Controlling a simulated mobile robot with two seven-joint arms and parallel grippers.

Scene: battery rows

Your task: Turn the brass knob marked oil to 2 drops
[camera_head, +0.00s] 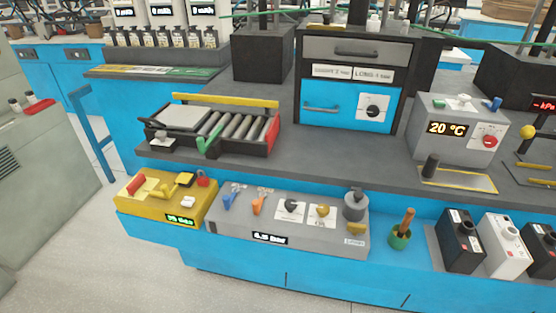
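A brass knob (322,210) sits on a white square dial plate on the sloped top of a grey control box (228,231), at the lower middle of the head view. Lettering under the dial looks like "OIL", but it and the scale marks are too small to read surely, so I cannot tell the setting. A black knob (291,206) on a similar white plate is just left of the brass one. Neither of my grippers is in view.
Left of the dials are blue (228,200) and orange levers (259,204); right are a grey cylinder (355,205) and a yellow part (356,229). A yellow box (140,214) adjoins on the left. A green pot (399,239) with a wooden handle stands right.

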